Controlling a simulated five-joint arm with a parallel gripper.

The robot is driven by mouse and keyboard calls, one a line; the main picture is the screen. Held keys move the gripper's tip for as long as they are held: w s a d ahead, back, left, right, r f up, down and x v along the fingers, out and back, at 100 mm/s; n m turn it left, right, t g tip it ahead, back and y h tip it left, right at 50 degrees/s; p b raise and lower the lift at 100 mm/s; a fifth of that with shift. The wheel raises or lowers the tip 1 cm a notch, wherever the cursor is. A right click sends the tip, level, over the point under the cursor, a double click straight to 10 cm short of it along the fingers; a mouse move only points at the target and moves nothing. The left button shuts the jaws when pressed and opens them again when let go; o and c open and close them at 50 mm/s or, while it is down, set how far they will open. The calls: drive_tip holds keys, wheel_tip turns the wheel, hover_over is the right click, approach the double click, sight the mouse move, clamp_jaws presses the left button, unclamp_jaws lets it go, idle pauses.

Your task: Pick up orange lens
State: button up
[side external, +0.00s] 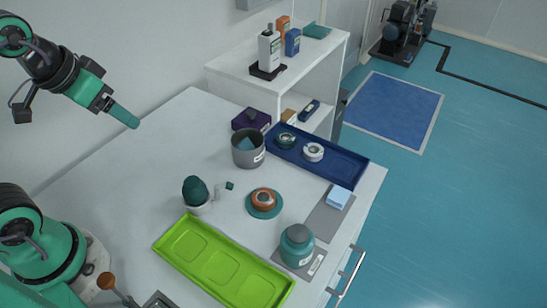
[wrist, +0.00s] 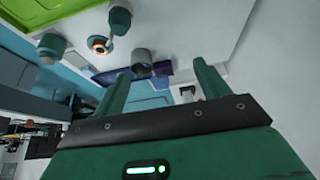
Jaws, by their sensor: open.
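The orange lens (side external: 264,198) is a small orange-brown ring with a pale centre. It sits on a round teal disc (side external: 253,211) in the middle of the white table. It also shows small in the wrist view (wrist: 99,43), near the upper left. My gripper (side external: 128,117) is raised high at the upper left of the side view, above the table's back-left part and far from the lens. In the wrist view, the two green fingers of my gripper (wrist: 162,76) stand wide apart with nothing between them.
A lime-green tray (side external: 222,262) lies in front of the lens. A teal jar (side external: 297,245) stands to its right, and a dark green egg-shaped object (side external: 196,189) in a white holder to its left. Behind are a grey cup (side external: 247,149) and a blue tray (side external: 345,166). The left table area is clear.

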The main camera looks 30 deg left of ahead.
drive_tip(key=w+d+f+m+g, duration=0.1)
drive_tip(key=w+d, duration=0.3)
drive_tip(key=w, duration=0.1)
drive_tip(key=m+g, duration=0.3)
drive_tip(key=g, duration=0.1)
approach(264, 197)
drive_tip(key=shift+w+a+f, duration=0.1)
drive_tip(key=shift+w+a, duration=0.15)
drive_tip(key=shift+d+f, duration=0.25)
drive_tip(key=shift+f, duration=0.1)
drive_tip(key=shift+f, duration=1.3)
drive_tip(key=shift+f, duration=0.1)
drive_tip(key=shift+s+f, duration=0.1)
drive_tip(key=shift+f, duration=2.35)
drive_tip(key=shift+c, duration=0.2)
